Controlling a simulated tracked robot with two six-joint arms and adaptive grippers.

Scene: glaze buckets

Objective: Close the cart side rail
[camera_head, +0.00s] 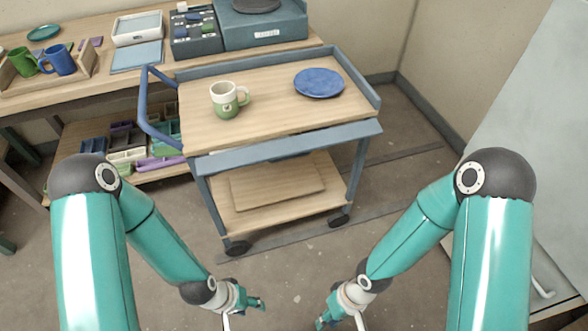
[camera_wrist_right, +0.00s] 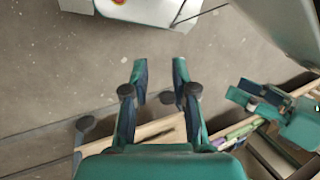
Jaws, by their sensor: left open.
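The cart (camera_head: 262,98) stands in the middle of the head view with a wooden top and grey-blue rims at the back and right. Its grey-blue side rail (camera_head: 285,146) runs along the near edge, lying lower than the top and leaning outward. My left gripper (camera_head: 257,304) is in front of the cart, low over the floor, apart from the rail. My right gripper (camera_head: 323,316) is to its right, also apart from the cart. In the right wrist view its fingers (camera_wrist_right: 159,75) are spread and empty.
A green-white mug (camera_head: 226,104) and a blue plate (camera_head: 319,82) stand on the cart top. A blue push handle (camera_head: 145,110) is at its left. A workbench (camera_head: 88,88) is behind, a pale panel (camera_head: 535,110) at right. Floor in front is clear.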

